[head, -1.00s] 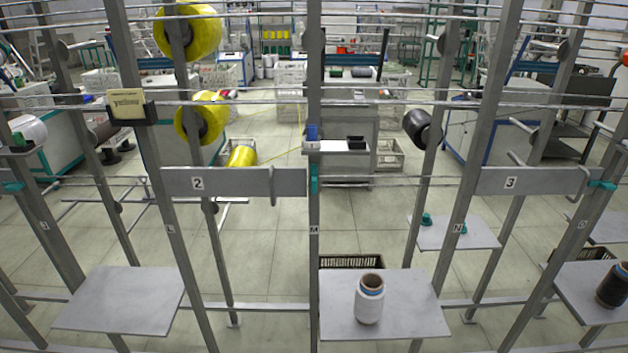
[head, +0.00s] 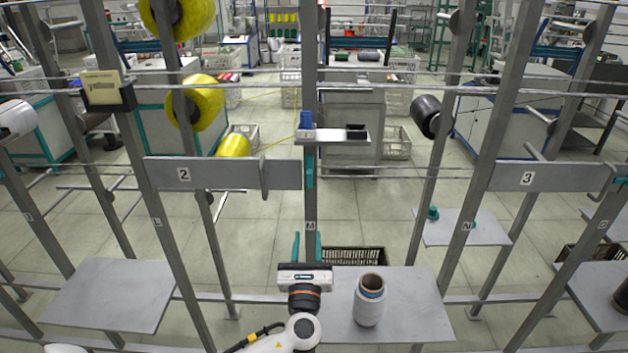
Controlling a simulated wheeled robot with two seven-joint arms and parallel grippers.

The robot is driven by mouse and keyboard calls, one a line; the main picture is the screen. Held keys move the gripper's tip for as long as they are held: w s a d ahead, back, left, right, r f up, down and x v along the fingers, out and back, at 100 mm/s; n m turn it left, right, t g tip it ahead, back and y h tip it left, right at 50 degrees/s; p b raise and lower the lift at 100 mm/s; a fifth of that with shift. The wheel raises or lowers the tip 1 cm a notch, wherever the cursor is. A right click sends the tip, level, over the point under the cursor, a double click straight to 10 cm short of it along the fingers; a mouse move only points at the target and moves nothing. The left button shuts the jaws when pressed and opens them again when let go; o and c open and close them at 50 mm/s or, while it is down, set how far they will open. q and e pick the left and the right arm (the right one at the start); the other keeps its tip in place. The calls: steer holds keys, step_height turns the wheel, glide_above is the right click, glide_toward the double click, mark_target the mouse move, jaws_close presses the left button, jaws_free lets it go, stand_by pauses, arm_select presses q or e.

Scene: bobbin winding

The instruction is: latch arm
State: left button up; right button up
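My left gripper (head: 307,246) points up in front of the post marked M (head: 311,215), its two teal fingers apart with nothing between them. A grey bar labelled 2 (head: 225,174) spans the posts above and to the left of it. A short upright grey latch piece (head: 264,180) sits on this bar near its right end, above and left of my fingers, not touched. A teal catch (head: 310,165) is on post M just right of the bar's end. Another grey bar labelled 3 (head: 545,178) is at the right. My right gripper is not in view.
A white bobbin (head: 369,300) stands on the grey shelf (head: 425,310) right of my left gripper. A small shelf with a blue item (head: 306,120) is on post M above. Yellow spools (head: 200,103) hang at the left. The left shelf (head: 110,295) is empty.

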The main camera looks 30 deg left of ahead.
arm_select(q)
steer(key=t+y, duration=0.1)
glide_toward(309, 182)
steer(key=shift+m, duration=0.4)
steer(key=p+x, duration=0.3)
steer(key=x, duration=0.6)
steer(key=shift+w+a+r, duration=0.15)
steer(key=shift+w, duration=0.15)
jaws_close()
